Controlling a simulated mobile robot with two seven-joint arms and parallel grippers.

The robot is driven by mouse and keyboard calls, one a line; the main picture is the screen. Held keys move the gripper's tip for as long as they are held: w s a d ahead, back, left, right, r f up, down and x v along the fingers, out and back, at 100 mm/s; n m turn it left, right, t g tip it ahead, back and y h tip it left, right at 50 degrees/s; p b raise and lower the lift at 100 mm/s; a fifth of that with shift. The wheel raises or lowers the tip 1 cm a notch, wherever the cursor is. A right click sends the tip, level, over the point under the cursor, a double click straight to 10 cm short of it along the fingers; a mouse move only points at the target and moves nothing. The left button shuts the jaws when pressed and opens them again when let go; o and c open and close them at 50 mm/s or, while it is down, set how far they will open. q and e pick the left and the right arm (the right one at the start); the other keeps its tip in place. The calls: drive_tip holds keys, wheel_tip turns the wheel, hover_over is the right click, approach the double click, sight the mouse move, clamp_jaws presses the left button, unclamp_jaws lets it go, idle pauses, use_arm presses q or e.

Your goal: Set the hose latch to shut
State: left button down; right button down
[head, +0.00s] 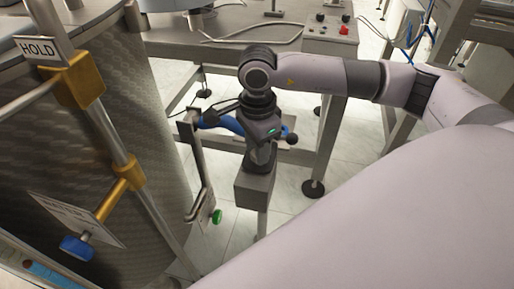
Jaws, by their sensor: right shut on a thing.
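My right gripper (260,160) reaches down from above at the middle of the view, over a grey box-topped post (255,187). It is shut on a part at the top of this post, which I take to be the hose latch; my gripper hides most of it. A black ball knob (292,138) shows just right of the gripper. A blue hose (222,123) runs behind the gripper. Whether the latch stands open or shut cannot be seen. My left gripper is not in view.
A large metal drum (130,130) fills the left, with a rail, brass clamps, a HOLD sign (37,48) and a blue knob (76,248). A pipe with a green knob (216,216) stands left of the post. A bench with a control box (331,25) is behind.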

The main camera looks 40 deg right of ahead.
drive_tip(key=shift+w+d, duration=0.75)
drive_tip(key=shift+d, duration=0.1)
drive_tip(key=shift+w+d+r, duration=0.1)
drive_tip(key=shift+w+d, duration=0.05)
drive_tip(key=shift+d, duration=0.05)
drive_tip(key=c, duration=0.8)
unclamp_jaws()
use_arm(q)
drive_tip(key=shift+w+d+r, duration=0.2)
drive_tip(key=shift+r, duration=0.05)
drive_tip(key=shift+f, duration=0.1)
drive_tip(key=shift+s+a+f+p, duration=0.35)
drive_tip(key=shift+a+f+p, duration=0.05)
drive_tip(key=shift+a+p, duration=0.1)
use_arm(e)
wheel_tip(320, 180, up, 7)
drive_tip(key=shift+r, duration=0.1)
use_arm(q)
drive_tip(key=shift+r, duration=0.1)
